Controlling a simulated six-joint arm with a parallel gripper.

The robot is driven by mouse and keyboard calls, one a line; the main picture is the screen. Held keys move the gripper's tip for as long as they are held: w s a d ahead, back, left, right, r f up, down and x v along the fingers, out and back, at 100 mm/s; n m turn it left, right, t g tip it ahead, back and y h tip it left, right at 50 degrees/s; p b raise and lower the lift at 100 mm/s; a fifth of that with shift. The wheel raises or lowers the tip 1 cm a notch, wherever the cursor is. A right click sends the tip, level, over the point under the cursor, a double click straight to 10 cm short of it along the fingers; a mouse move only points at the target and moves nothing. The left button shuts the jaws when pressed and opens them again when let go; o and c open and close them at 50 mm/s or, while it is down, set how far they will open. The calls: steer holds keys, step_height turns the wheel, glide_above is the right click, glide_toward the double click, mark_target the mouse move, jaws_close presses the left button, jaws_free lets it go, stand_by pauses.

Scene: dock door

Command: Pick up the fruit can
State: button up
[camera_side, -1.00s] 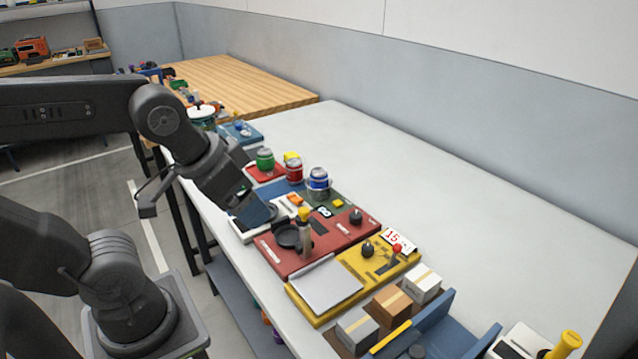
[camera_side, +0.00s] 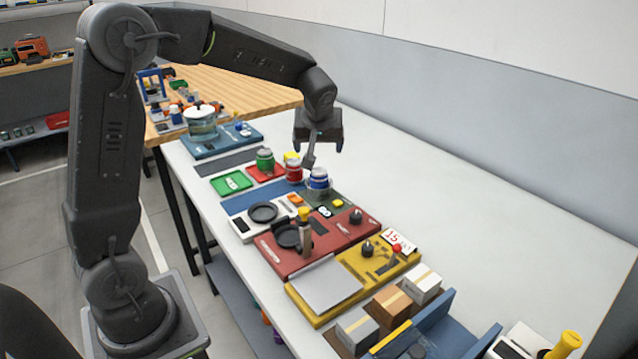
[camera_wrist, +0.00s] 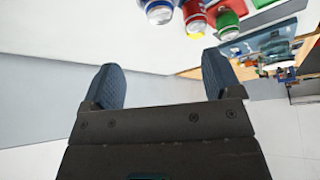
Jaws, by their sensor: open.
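Three cans stand in a row on the table: a green can (camera_side: 265,161), a red can (camera_side: 293,172) and a blue can (camera_side: 318,180). Their labels are too small to read, so I cannot tell which is the fruit can. My gripper (camera_side: 309,160) is above the table, just behind and above the red and blue cans, apart from them. In the wrist view its two fingers (camera_wrist: 160,75) are spread with nothing between them. The blue can (camera_wrist: 158,11), red can (camera_wrist: 194,20) and green can (camera_wrist: 227,24) show at the top edge there, beyond the fingertips.
A pot (camera_side: 201,123) stands on a blue board at the far end. In front of the cans are a red panel (camera_side: 335,242), a yellow panel (camera_side: 325,311) and several small boxes (camera_side: 390,303). The white table (camera_side: 430,190) is clear to the right, up to the grey wall.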

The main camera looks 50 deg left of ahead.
glide_toward(319, 172)
steer(key=x, duration=0.5)
steer(key=shift+x, duration=2.65)
steer(key=shift+d, duration=0.1)
steer(key=c, duration=1.1)
steer(key=shift+c, duration=0.4)
steer(key=shift+r, duration=0.2)
